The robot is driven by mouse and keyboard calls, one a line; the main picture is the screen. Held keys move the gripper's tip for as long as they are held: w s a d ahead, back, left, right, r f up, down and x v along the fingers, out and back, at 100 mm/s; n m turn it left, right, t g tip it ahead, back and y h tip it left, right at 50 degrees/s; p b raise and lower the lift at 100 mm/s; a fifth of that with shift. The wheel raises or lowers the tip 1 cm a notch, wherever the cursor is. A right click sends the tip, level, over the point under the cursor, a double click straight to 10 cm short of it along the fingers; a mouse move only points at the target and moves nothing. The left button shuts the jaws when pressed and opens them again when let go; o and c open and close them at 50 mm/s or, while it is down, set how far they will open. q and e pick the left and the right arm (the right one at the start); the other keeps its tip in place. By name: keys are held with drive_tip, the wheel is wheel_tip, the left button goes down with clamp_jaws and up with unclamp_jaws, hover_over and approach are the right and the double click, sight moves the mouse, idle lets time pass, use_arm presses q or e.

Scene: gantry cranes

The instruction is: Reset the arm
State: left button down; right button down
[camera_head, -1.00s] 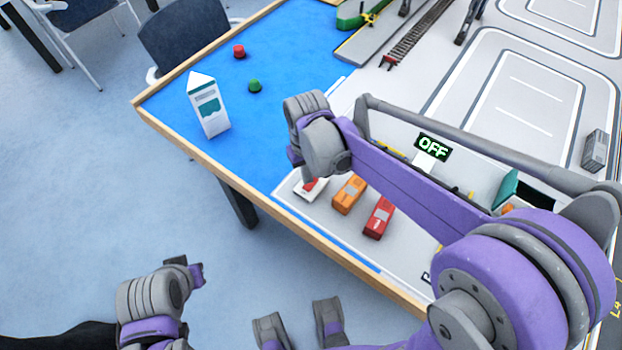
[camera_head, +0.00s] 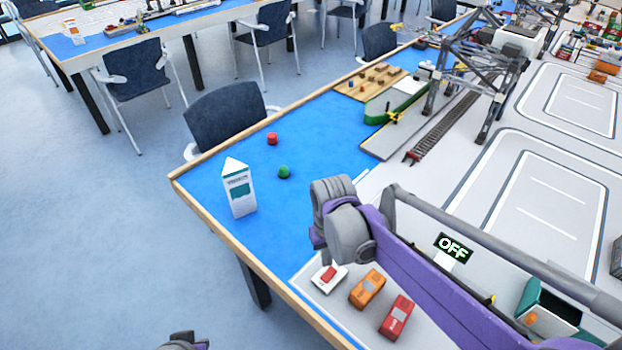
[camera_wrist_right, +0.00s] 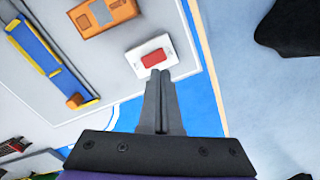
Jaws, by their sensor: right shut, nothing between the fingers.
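My right arm (camera_head: 420,265) reaches in from the right over the table. Its right gripper (camera_head: 322,254) hangs at the far end beside a white block with a red top (camera_head: 328,277); the fingers are mostly hidden by the wrist in the head view. In the right wrist view the gripper (camera_wrist_right: 160,76) is shut and empty. Its fingertips overlap the near edge of the white block with the red top (camera_wrist_right: 153,57) in the picture; I cannot tell whether they touch. My left gripper is out of view; only a bit of my left arm shows at the bottom edge.
An orange block (camera_head: 367,289) and a red block (camera_head: 397,317) lie near the table edge. A white carton (camera_head: 238,190), red button (camera_head: 272,139) and green button (camera_head: 284,172) stand on the blue mat (camera_head: 330,125).

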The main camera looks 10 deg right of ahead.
drive_tip(key=s+d+r+t+p, duration=0.2)
drive_tip(key=s+d, duration=0.1)
drive_tip(key=s, duration=0.4)
drive_tip(key=s+d+r+m+t+p, duration=0.1)
drive_tip(key=s+d+r+t+p, duration=0.1)
drive_tip(key=s, duration=0.5)
drive_tip(key=shift+d+m+t, duration=0.3)
drive_tip(key=shift+d+t, duration=0.4)
drive_tip(key=shift+d, duration=0.15)
